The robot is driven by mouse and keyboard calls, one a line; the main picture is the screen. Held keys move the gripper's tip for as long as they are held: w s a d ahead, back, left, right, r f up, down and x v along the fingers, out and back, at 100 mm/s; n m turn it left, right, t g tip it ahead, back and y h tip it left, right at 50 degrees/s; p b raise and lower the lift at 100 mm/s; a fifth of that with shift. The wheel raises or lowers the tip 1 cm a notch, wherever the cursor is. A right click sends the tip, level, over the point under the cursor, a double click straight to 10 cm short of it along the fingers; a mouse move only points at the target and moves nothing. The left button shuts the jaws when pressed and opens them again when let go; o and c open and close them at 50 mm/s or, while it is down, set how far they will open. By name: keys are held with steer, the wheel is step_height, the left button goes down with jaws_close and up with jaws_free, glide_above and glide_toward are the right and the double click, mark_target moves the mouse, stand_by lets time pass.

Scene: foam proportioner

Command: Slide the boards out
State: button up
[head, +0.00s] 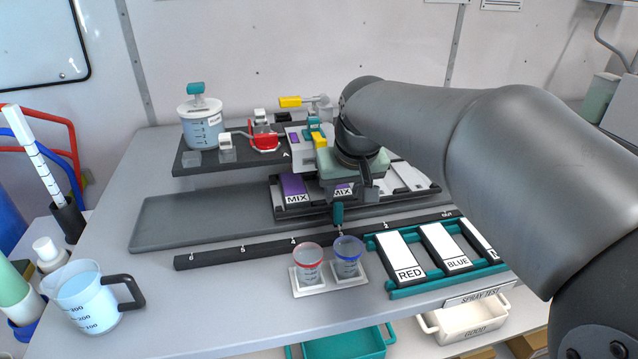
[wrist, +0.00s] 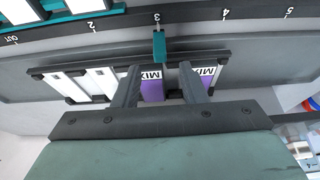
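A dark sliding tray (head: 275,205) holds boards in the middle of the bench. A purple-and-white MIX board (head: 293,187) lies at its left, and a second MIX board (head: 342,188) is partly hidden by my gripper. White boards (head: 408,175) lie at its right. A teal tab (head: 338,213) sticks out of the tray's front edge, near mark 3 in the wrist view (wrist: 159,46). My gripper (wrist: 159,68) is over the tray, its two fingers apart with nothing between the tips. The tab shows just beyond the fingertips.
A numbered black rail (head: 268,246) runs in front, OUT at its right end. Red and blue cups (head: 328,263) and a teal rack (head: 400,290) with RED and BLUE boards stand before it. A raised shelf (head: 190,160) is behind. The grey track (head: 190,222) left of the tray is clear.

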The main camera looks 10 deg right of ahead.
mark_target(340, 205)
steer(key=x, duration=0.7)
steer(key=shift+w+f, duration=0.15)
steer(key=shift+f, duration=0.2)
jaws_close()
